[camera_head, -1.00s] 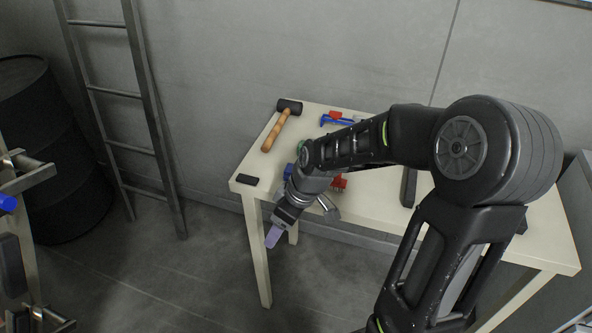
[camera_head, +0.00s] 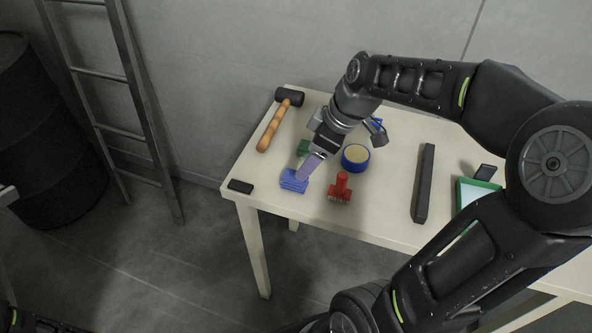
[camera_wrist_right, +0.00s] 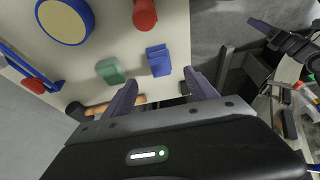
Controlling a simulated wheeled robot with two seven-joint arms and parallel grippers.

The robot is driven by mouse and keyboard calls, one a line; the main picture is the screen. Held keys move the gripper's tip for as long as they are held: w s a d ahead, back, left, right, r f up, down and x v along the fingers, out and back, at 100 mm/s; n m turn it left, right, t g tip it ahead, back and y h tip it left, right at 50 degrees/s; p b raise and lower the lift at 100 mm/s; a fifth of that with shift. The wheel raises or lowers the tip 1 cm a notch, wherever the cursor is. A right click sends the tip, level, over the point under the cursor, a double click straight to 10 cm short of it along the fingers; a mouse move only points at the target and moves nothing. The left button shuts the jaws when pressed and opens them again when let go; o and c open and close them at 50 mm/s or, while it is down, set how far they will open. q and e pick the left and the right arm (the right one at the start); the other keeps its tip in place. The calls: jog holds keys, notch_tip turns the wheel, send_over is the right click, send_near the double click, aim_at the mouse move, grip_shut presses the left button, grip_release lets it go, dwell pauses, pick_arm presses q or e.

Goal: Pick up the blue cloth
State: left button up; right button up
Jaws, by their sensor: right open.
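The blue cloth (camera_head: 293,181) lies folded on the table near its left front part. It also shows in the right wrist view (camera_wrist_right: 158,61), ahead of the gap between the fingers. My right gripper (camera_head: 309,167) is just above and beside the cloth in the head view. In the right wrist view the right gripper (camera_wrist_right: 163,90) is open and empty, with its two fingers apart. Whether a finger touches the cloth cannot be told. An arm part of mine, seemingly the left, shows at the right wrist view's upper right, its jaws unclear.
A mallet (camera_head: 272,128), a small black block (camera_head: 240,186) and a dark bar (camera_head: 424,183) lie farther off.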

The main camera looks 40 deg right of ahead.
aim_at(295, 181)
jog(key=shift+x, duration=1.25)
jog(key=shift+a+f, duration=0.1)
jog(key=p+x, duration=0.1)
jog(key=x, duration=0.4)
jog(key=shift+w, duration=0.1)
jog(key=shift+c, duration=0.6)
jog(key=c, duration=1.3)
